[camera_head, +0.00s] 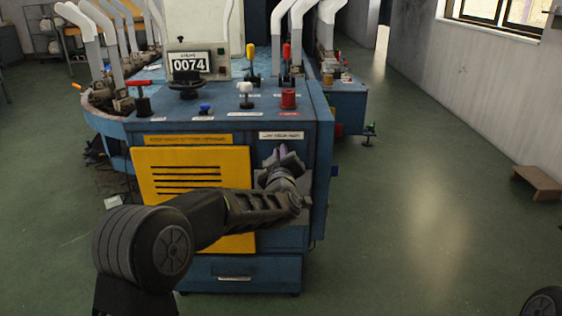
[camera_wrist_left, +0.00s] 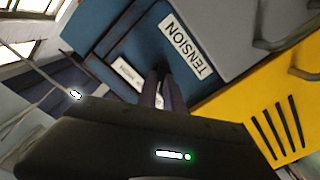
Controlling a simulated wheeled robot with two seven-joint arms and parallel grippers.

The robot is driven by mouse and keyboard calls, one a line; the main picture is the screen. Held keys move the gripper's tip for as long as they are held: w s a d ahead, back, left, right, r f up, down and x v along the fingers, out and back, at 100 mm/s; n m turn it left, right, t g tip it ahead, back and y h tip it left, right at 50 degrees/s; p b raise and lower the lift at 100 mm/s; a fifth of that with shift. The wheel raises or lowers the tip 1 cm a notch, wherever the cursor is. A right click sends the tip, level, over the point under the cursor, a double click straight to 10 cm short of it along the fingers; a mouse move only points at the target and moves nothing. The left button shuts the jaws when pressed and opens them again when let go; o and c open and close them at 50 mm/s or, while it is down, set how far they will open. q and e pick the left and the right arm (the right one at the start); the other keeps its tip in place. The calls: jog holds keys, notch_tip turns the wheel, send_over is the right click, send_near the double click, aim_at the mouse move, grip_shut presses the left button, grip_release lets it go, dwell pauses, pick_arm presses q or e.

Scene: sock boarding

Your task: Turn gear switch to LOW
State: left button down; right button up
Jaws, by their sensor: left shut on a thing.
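My left gripper (camera_head: 284,160) is at the right part of the blue machine's front panel, under a white label (camera_head: 282,135) whose text is too small to read. In the left wrist view my gripper's fingers (camera_wrist_left: 165,90) are close together against the panel. They are shut on the gear switch, which they mostly hide; its setting cannot be read. A TENSION label (camera_wrist_left: 187,44) and a second white label (camera_wrist_left: 127,73) lie beside the fingers. My right gripper is not in view.
The blue machine (camera_head: 228,270) has a yellow vented panel (camera_head: 200,165) beside my left arm. On its top are a counter reading 0074 (camera_head: 190,64), a red knob (camera_head: 288,98), a white knob (camera_head: 245,92) and levers. A brown step (camera_head: 537,182) stands right; the floor between is clear.

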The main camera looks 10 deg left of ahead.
pick_arm(q)
jog(key=shift+f+n+b, duration=0.1)
jog(key=shift+n+b, duration=0.45)
jog(key=shift+n, duration=0.45)
jog(key=c, duration=1.5)
grip_release()
jog(key=shift+s, duration=0.1)
jog(key=p+v, duration=0.1)
jog(key=v, duration=0.6)
jog(key=shift+s+d+p, duration=0.1)
jog(key=shift+s+p, duration=0.2)
